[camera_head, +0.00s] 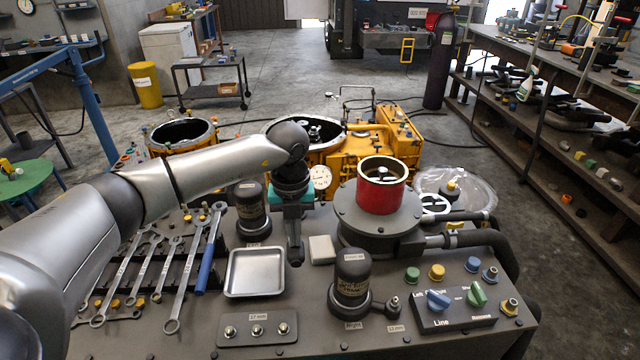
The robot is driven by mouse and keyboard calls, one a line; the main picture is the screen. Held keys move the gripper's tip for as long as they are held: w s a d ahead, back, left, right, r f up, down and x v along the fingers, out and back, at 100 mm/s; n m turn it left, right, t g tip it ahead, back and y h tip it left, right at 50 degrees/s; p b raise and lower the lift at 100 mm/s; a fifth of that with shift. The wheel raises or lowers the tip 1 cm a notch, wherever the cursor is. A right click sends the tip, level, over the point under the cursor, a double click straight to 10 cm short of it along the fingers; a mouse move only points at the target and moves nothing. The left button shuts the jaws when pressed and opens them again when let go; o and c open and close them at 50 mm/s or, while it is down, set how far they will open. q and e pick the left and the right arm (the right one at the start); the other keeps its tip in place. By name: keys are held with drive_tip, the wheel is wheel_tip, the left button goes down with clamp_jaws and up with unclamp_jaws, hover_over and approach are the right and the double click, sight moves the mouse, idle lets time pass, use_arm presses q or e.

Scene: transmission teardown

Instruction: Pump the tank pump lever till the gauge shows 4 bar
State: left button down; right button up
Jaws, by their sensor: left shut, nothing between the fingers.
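My left gripper (295,256) points down over the grey bench, shut and empty. It is just left of a small white block and right of the metal tray. A round white gauge (320,177) shows just right of my left wrist; its needle is too small to read. The red cylinder (381,186) stands upright on a dark round flanged tank (380,222), right of the gripper. I cannot make out for certain which part is the pump lever; my left arm may hide it. My right gripper is not in view.
A metal tray (256,272) and several wrenches (165,262) lie left of the gripper. A dark labelled cylinder (351,278) and a control box (455,308) with knobs stand at the front right. Yellow machine housings (362,153) stand behind the bench.

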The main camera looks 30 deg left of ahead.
use_arm(q)
wheel_tip(320, 180, up, 8)
drive_tip(key=p, duration=0.6)
drive_tip(key=shift+f+p, duration=0.2)
drive_tip(key=shift+p, duration=0.15)
drive_tip(key=shift+f, duration=0.15)
wheel_tip(320, 180, down, 8)
drive_tip(key=b, duration=0.5)
drive_tip(key=shift+b, duration=0.4)
wheel_tip(320, 180, up, 8)
drive_tip(key=p, duration=0.6)
drive_tip(key=shift+p, duration=0.4)
